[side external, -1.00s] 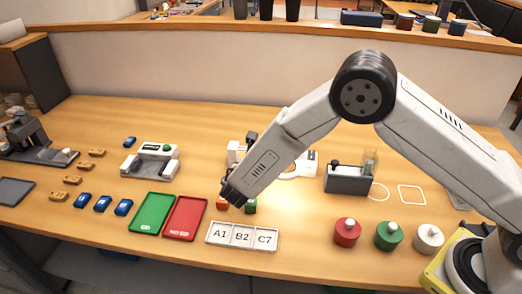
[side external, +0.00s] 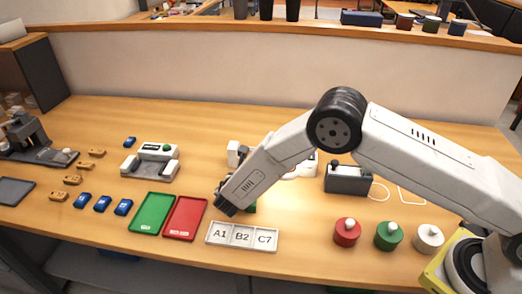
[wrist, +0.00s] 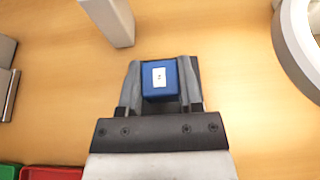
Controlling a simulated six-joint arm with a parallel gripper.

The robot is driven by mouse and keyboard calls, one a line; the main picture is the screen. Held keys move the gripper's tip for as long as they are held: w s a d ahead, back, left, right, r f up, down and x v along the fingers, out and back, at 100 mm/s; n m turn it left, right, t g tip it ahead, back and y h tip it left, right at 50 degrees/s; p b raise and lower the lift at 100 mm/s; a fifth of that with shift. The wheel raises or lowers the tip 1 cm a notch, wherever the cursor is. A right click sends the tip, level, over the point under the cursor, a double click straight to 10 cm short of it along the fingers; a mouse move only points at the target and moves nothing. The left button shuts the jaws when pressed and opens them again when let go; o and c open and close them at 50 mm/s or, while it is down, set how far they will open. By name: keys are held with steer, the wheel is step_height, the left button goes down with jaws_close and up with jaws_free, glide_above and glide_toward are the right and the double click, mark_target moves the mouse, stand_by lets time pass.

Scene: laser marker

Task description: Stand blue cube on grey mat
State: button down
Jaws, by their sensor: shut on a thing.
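My gripper (side external: 224,206) is low over the middle of the table, just behind the white labelled tray in the side view. In the wrist view my gripper (wrist: 160,70) is shut on a blue cube (wrist: 160,90), which has a white label on its face and sits between the two fingers. The cube is hidden in the side view. I cannot tell there how high it is. A flat dark grey mat (side external: 15,191) lies bare at the far left of the table, well away from my gripper.
The white tray marked A1, B2, C7 (side external: 242,236) is in front of my gripper. Green (side external: 153,213) and red (side external: 185,217) trays lie to its left. A green block (side external: 251,207) shows partly beside my gripper. Several blue and tan pieces lie between the trays and the mat.

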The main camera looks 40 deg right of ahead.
steer(key=shift+f, duration=0.5)
steer(key=shift+c, duration=1.3)
jaws_free()
steer(key=shift+f, duration=0.1)
steer(key=v, duration=1.2)
